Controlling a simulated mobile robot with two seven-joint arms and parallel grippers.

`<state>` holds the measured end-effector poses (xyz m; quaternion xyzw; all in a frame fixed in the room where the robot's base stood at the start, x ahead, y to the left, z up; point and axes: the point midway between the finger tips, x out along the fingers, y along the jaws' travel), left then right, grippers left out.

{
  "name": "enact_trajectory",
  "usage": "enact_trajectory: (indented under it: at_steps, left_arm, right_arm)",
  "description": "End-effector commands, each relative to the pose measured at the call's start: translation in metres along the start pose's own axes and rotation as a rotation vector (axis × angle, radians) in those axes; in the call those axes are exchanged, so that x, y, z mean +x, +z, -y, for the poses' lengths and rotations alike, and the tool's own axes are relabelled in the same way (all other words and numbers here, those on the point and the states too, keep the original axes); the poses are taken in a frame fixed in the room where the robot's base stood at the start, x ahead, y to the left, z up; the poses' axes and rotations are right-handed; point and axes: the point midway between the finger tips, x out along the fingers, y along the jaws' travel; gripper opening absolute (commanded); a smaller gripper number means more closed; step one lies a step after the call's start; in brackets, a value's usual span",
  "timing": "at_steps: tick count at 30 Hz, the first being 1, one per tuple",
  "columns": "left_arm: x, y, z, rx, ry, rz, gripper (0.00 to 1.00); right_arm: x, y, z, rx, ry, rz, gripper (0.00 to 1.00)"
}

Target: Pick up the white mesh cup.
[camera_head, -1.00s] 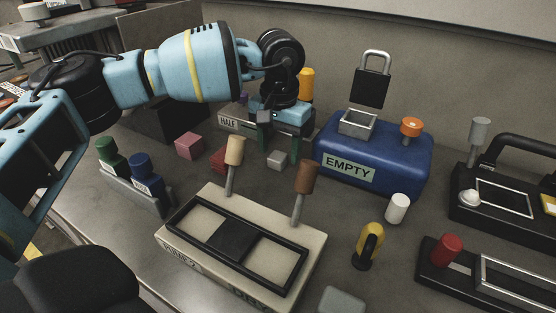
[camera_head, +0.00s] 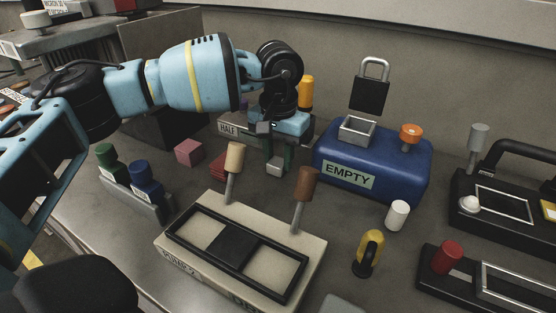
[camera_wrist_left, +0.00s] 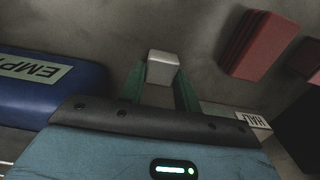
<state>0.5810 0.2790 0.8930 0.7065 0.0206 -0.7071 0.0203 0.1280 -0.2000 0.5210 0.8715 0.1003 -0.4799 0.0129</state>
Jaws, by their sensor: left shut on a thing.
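My left gripper (camera_head: 274,160) reaches down behind the cream box with two levers. Its green fingers are shut on a small pale grey-white, block-like thing (camera_head: 275,168), which also shows between the fingertips in the left wrist view (camera_wrist_left: 163,67). Mesh is not visible on it, so I cannot tell whether it is the white mesh cup. It is at or near table height. A plain white cylinder (camera_head: 397,215) stands apart on the table to the right. My right gripper is not in view.
The blue EMPTY box (camera_head: 405,187) is close to the right of the gripper. Red blocks (camera_head: 219,165) and a pink cube (camera_head: 188,151) lie to its left. The cream lever box (camera_head: 310,255) is in front. The HALF-labelled box (camera_head: 229,129) is behind.

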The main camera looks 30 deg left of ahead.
Motion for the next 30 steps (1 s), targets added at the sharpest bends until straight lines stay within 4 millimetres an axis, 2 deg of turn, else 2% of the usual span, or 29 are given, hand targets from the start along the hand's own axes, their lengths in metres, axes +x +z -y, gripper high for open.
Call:
enact_trajectory:
  at_steps: [15,21,30]
  left_arm:
    - [-0.084,-0.001,-0.001,0.001,0.001,-0.003,0.1]
    - [-0.097,0.0,-0.001,0.001,0.001,-0.001,0.1]
    - [-0.098,0.0,0.0,0.001,0.001,-0.001,0.1]
  right_arm:
    - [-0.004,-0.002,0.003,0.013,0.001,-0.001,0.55]
    - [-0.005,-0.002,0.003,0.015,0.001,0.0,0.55]
    - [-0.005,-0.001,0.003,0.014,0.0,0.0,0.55]
